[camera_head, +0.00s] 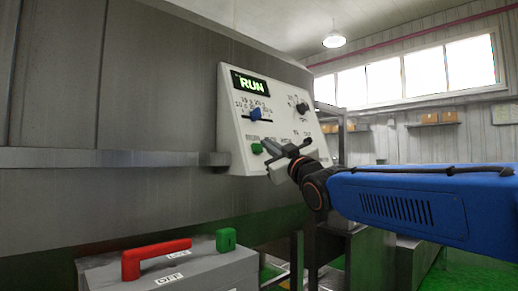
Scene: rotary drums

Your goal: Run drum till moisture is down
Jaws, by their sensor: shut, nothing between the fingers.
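The drum's control panel (275,115) is a pale sloped box on the grey metal housing (110,100). Its small display (250,85) reads "RUN" in green letters. A blue slider (255,114) sits on a scale at the panel's left, and a black knob (302,107) is at its upper right. A green button (257,148) is at the lower left. My gripper (266,153) is shut and empty, its tips just right of the green button and close to the panel front. I cannot tell whether they touch it. The gripper hides part of the panel's lower edge.
Below the panel stands a grey box (190,278) with a red handle (155,257) beside an "OFF" label and a green block (226,240). A metal ledge (100,158) runs along the housing. Cardboard boxes (440,118) sit on a far shelf.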

